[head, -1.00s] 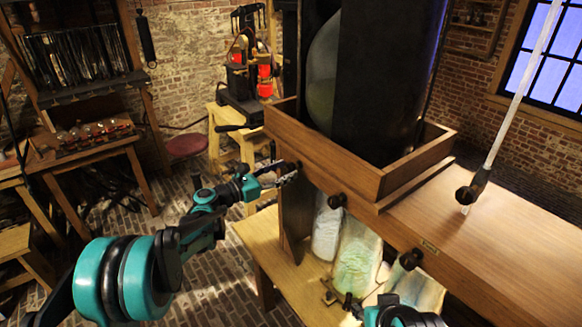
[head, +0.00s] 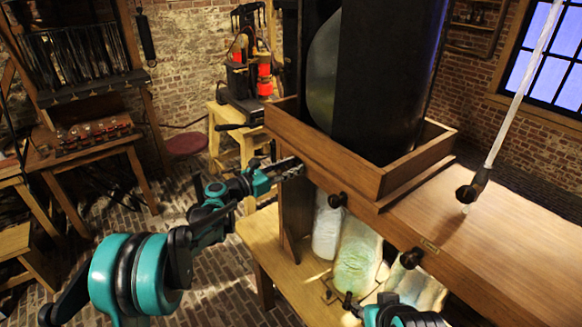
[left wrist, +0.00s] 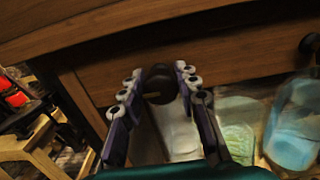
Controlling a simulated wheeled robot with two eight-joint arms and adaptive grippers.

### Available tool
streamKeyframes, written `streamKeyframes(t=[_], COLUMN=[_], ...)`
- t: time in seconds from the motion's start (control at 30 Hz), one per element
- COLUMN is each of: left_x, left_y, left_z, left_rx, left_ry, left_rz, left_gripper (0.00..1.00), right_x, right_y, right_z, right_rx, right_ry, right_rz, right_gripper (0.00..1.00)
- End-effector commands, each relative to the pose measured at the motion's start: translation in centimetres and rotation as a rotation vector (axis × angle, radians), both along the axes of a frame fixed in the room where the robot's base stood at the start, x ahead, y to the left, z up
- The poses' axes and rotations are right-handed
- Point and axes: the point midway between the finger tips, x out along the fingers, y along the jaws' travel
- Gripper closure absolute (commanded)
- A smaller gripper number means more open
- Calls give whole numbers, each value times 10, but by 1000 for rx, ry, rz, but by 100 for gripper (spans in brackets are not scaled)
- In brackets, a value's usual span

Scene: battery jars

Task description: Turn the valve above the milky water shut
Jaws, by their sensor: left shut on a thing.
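Dark round valve knobs stick out of the front of the wooden cabinet. My left gripper (head: 289,168) is at the leftmost one, its fingers on either side of that knob (left wrist: 159,86) and shut on it. In the head view the gripper hides this knob.
Two more knobs, a middle one (head: 337,200) and a right one (head: 411,258), sit along the cabinet front (head: 380,232). A lower wooden shelf (head: 280,265) runs under the jars. Brick floor lies open to the left.

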Motion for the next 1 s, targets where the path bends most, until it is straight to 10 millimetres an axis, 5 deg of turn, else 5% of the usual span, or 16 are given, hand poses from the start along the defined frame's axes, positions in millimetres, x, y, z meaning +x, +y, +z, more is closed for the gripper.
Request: streamKeyframes(t=[0.37,1.0], left_x=[0,-2], left_y=[0,-2], left_z=[-1,-2], left_rx=[101,454], left_ry=[-141,-626], left_rz=[1,1], left_gripper=[98,98], right_x=[0,0], right_y=[0,0], right_z=[-7,-24], right_rx=[0,0], right_ry=[0,0], right_rz=[0,0], right_gripper=[60,60])
